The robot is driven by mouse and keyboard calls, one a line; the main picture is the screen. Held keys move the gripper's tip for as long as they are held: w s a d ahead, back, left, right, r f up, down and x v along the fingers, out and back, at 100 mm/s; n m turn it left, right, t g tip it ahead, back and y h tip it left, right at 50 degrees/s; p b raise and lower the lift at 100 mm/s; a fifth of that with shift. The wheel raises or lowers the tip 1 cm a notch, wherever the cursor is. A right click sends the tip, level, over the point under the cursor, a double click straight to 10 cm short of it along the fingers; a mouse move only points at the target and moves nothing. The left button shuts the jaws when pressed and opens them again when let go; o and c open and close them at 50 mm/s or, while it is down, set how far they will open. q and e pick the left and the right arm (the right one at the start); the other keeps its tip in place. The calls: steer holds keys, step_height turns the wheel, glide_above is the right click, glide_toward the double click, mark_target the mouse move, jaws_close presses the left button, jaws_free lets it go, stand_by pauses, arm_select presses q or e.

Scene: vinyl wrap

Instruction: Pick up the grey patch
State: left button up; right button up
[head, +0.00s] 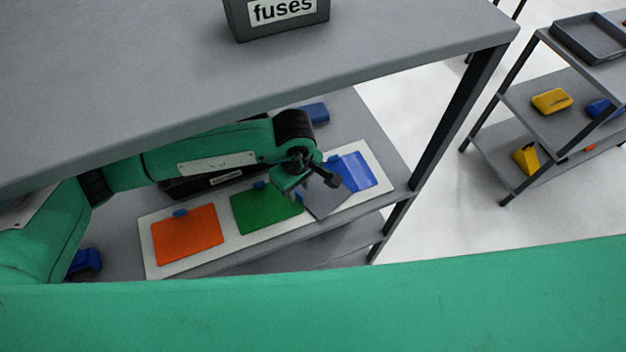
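The grey patch (328,202) is on the lower shelf side of the bench, between the green patch (264,209) and the blue patch (355,173). It sits askew to the other patches, and its near corner reaches the front edge of the white board (235,252). My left gripper (318,184) is at its upper edge and appears shut on it. The fingertips and the patch's tab are partly hidden, and any gap beneath the patch is hard to judge. My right gripper is not in view.
An orange patch (187,235) lies at the board's left end. The bench top (200,80), bearing a fuses bin (277,15), overhangs my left arm. A bench leg (455,115) stands right of the board. A shelf rack (545,120) is farther right, across open floor.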

arm_select(q)
steer(key=shift+f, duration=1)
jaws_close()
steer(key=shift+r, duration=0.1)
steer(key=shift+r, duration=0.3)
step_height(320, 180, up, 9)
steer(key=b, duration=0.3)
steer(key=shift+r+b, duration=0.15)
steer(key=shift+b, duration=0.2)
